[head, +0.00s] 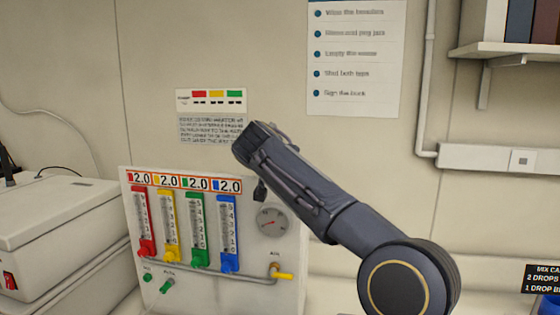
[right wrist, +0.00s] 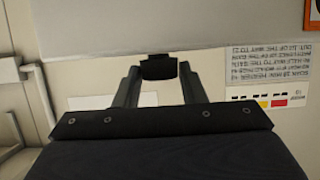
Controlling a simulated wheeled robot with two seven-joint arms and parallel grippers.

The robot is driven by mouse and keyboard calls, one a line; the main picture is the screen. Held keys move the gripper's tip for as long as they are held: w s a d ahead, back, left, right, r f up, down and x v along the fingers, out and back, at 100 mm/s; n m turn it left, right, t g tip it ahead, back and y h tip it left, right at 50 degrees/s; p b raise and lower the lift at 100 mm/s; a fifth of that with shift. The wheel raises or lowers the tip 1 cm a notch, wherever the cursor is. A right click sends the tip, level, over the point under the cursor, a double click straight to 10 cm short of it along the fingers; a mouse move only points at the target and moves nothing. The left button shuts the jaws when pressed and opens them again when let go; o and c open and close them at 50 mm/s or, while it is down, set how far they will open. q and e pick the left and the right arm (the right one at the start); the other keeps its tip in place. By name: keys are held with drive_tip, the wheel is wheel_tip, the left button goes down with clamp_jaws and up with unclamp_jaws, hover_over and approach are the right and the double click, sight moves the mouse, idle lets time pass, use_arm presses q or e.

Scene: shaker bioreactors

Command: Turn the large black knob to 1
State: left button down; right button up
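The large black knob (head: 260,191) sits at the upper right of the white panel box (head: 270,258), beside the number displays. My right arm reaches in from the right, and its gripper (head: 251,144) is above the knob in the head view; its fingertips cannot be made out there. In the right wrist view, the black knob (right wrist: 158,67) lies between the two fingertips of my right gripper (right wrist: 158,78). The fingers are apart, with a small gap on each side of the knob. The knob's scale marks cannot be read. My left gripper is not in view.
The box carries four coloured flow tubes, a round gauge (head: 271,221), a yellow-handled valve (head: 283,275) and small green knobs (head: 167,286). A white machine (head: 60,235) stands at left. Labels (head: 211,101) and a list (head: 355,57) hang on the wall behind.

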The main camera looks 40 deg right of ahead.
drive_tip(key=c, duration=0.5)
